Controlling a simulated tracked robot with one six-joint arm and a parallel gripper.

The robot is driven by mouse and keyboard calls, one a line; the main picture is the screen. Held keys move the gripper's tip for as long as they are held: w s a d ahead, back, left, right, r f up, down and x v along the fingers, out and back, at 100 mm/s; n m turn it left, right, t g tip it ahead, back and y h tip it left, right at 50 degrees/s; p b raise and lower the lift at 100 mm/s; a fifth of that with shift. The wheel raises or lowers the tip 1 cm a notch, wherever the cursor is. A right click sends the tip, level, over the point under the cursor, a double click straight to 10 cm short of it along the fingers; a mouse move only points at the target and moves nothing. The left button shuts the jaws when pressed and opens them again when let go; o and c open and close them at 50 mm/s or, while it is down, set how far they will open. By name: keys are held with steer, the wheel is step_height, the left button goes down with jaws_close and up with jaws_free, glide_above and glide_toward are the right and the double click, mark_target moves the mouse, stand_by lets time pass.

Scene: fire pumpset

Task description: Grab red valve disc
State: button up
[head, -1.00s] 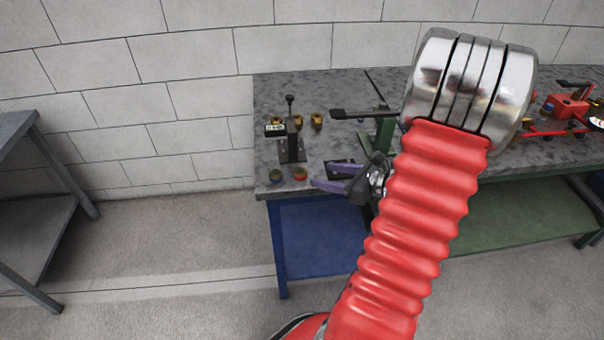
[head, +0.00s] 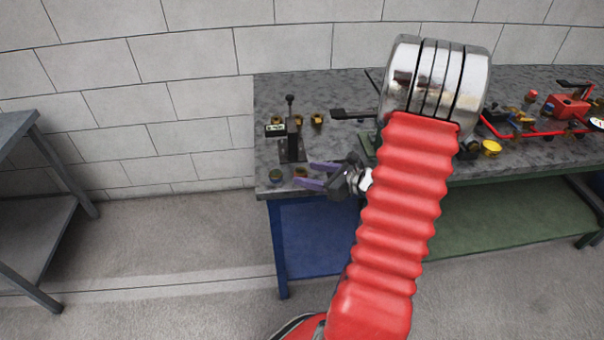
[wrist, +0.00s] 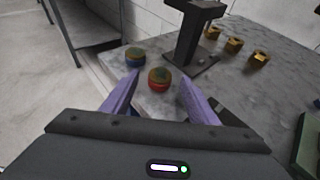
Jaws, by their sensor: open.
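The red valve disc (wrist: 158,80) lies on the grey bench top near its front left corner. It has a red rim and a dull brownish top. In the wrist view it sits just beyond and between my open fingertips, not touched. In the head view the disc (head: 299,172) is partly hidden by my gripper (head: 312,174), which comes in from the right above the bench. My gripper (wrist: 156,82) is open and empty, with two purple fingers apart.
A black stand (head: 291,140) rises just behind the discs, with several brass fittings (wrist: 234,45) beyond. Red pipework (head: 530,130) lies at the far right. The bench's front left edge is close.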

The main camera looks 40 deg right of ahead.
mark_target(306, 175)
steer(key=shift+x, duration=1)
steer(key=c, duration=1.3)
steer(key=shift+r, duration=0.1)
step_height(306, 175, up, 10)
stand_by(0.5)
